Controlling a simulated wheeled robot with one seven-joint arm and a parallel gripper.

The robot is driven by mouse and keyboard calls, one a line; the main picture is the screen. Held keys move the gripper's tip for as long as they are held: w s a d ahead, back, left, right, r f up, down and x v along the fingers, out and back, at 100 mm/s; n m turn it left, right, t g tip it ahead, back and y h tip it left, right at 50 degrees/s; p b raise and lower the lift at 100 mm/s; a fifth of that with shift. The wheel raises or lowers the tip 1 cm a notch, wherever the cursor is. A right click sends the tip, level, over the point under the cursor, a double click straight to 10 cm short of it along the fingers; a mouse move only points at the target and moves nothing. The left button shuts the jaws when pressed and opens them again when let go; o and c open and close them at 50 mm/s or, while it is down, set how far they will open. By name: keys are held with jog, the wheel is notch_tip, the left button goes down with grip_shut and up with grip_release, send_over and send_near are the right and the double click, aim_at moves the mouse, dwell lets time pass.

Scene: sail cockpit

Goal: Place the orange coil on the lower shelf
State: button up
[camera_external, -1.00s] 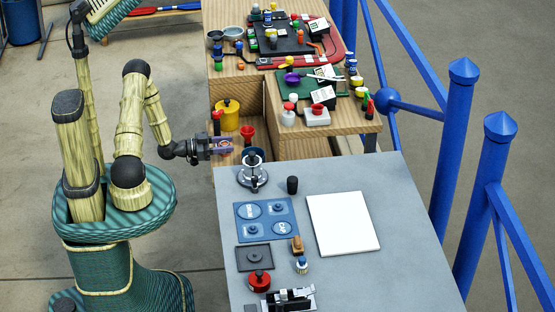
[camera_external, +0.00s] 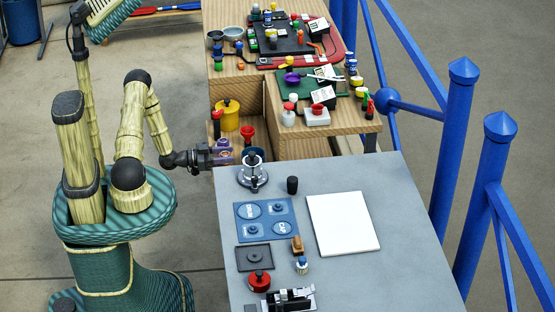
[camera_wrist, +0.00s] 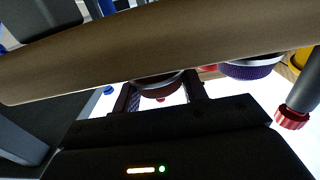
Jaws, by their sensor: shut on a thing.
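My gripper (camera_external: 222,155) is at the left end of the wooden bench, just off the grey table's far left corner. It is shut on a small round reddish-brown thing (camera_wrist: 160,88), seen between the fingers in the wrist view; I take it for the orange coil. Most of it is hidden by the fingers and by a brown board or edge across that view. The lower shelf (camera_external: 257,118) is the low wooden level at the bench's left side. A yellow pot (camera_external: 228,116) and a red funnel-like piece (camera_external: 247,131) stand on it, close beyond my gripper.
A red-topped piece (camera_external: 215,120) stands left of the yellow pot. A blue cup-like piece (camera_external: 253,154) and a metal stand (camera_external: 252,175) are right of my gripper. The upper bench top (camera_external: 235,83) is crowded. The wrist view shows a purple round thing (camera_wrist: 250,71) and a red knob (camera_wrist: 291,119).

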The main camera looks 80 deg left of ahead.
jog(key=shift+f, duration=0.15)
jog(key=o, duration=1)
jog(key=shift+o, duration=0.2)
jog(key=shift+r, duration=0.2)
jog(key=s, duration=1.2)
jog(key=shift+p, duration=0.3)
